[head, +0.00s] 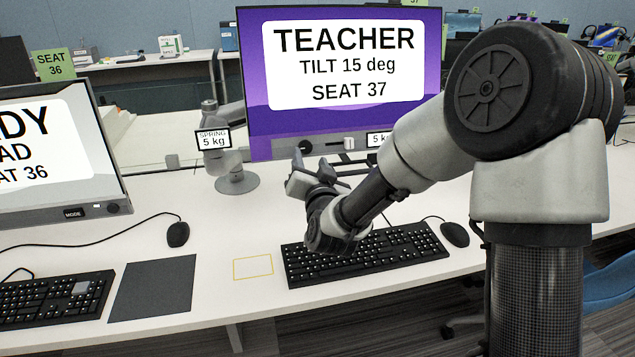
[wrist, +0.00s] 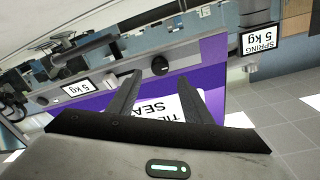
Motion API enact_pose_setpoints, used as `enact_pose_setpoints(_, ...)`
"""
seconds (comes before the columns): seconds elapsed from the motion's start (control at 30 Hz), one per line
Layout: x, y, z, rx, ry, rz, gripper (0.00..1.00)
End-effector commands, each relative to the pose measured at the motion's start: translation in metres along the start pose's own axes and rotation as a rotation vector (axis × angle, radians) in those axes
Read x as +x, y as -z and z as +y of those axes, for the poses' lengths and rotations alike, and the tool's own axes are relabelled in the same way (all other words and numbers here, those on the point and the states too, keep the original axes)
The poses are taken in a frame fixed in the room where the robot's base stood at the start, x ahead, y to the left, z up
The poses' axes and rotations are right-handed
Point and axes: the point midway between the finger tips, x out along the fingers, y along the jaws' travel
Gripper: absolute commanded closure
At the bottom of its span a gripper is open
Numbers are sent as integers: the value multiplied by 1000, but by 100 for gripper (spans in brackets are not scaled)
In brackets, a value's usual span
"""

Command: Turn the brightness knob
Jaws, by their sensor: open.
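The monitor (head: 250,85) with the purple TEACHER, SEAT 37 screen stands on the middle desk. A round black knob (head: 305,146) sits on its lower bezel, left of centre. In the wrist view, which is upside down, the knob (wrist: 160,65) appears between and just beyond the two fingertips. I see no contact; the exact gap cannot be judged. My gripper (head: 314,164) is open and empty, in front of the lower bezel and above the keyboard. The jaws also show in the wrist view (wrist: 160,78). No brightness label is readable.
A pale control (head: 348,143) sits on the bezel right of the knob. A grey arm mount (head: 236,178) with a SPRING 5 kg tag stands at left. A black keyboard (head: 365,255) and mouse (head: 455,234) lie below my arm. The seat 36 monitor (head: 70,220) is at far left.

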Motion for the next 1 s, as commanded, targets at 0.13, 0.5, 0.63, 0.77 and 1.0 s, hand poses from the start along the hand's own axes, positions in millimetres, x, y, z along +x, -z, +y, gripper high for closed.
enact_pose_setpoints(0.13,-39,1,-1,-2,0,-1,55)
enact_pose_setpoints(0.5,-107,0,0,1,0,1,55)
enact_pose_setpoints(0.63,-115,0,0,1,-1,0,55)
enact_pose_setpoints(0.77,-117,0,0,2,-1,1,55)
enact_pose_setpoints(1.0,-115,3,0,-4,0,2,55)
